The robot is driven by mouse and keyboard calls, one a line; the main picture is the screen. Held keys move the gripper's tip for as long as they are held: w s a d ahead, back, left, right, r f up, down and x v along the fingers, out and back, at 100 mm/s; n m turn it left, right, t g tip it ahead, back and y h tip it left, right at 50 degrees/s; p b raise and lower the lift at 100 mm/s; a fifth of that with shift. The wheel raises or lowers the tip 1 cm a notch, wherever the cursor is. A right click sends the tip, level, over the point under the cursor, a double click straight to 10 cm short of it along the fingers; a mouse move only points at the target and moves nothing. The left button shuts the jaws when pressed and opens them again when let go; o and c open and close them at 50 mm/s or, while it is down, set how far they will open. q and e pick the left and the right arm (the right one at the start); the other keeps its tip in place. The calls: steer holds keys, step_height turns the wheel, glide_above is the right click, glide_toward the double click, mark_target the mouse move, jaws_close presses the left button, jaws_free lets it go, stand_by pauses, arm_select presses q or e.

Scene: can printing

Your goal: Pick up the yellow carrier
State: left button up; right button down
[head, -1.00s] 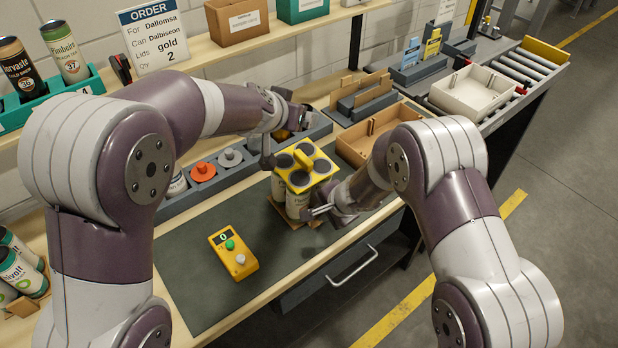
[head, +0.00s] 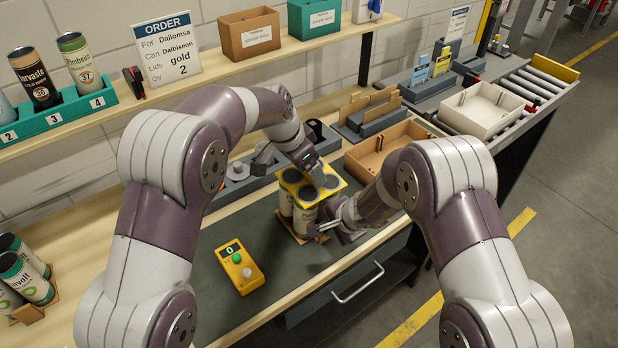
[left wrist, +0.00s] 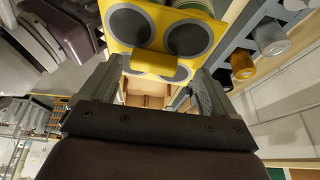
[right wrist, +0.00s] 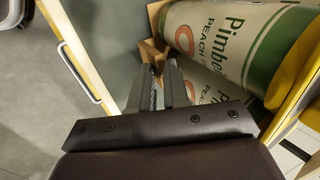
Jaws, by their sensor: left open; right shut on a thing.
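The yellow carrier (head: 320,190) sits on top of several upright cans (head: 302,218) with dark tops, on the work mat. The cans stand on a brown base (head: 288,232). My left gripper (head: 293,164) is open above the carrier. In the left wrist view the carrier (left wrist: 165,72) has its raised bar between the spread fingers, with nothing clamped. My right gripper (head: 326,228) is low at the right side of the cans. In the right wrist view its fingers (right wrist: 166,75) are shut on the brown base (right wrist: 148,50), whose gripped part is mostly hidden.
A yellow counter box (head: 240,270) showing 0 lies on the mat (head: 215,305) at front left. A brown tray (head: 372,172) stands right of the carrier, and a cream tray (head: 465,125) rests by the rollers. Gold and white lids show in the left wrist view (left wrist: 243,66).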

arm_select(q)
steer(key=shift+x, duration=0.85)
arm_select(e)
steer(key=shift+s+f, duration=0.1)
steer(key=shift+f, duration=0.05)
arm_select(q)
steer(key=c, duration=1.1)
steer(key=shift+r, duration=0.1)
steer(key=shift+r, duration=0.3)
steer(key=v, duration=0.3)
steer(key=shift+w+d, duration=0.1)
arm_select(e)
steer(key=shift+f, duration=0.1)
steer(key=shift+s, duration=0.1)
arm_select(q)
steer(key=s+a, duration=1.1)
steer(key=a, duration=0.1)
steer(key=shift+s+a, duration=0.2)
steer(key=shift+s, duration=0.2)
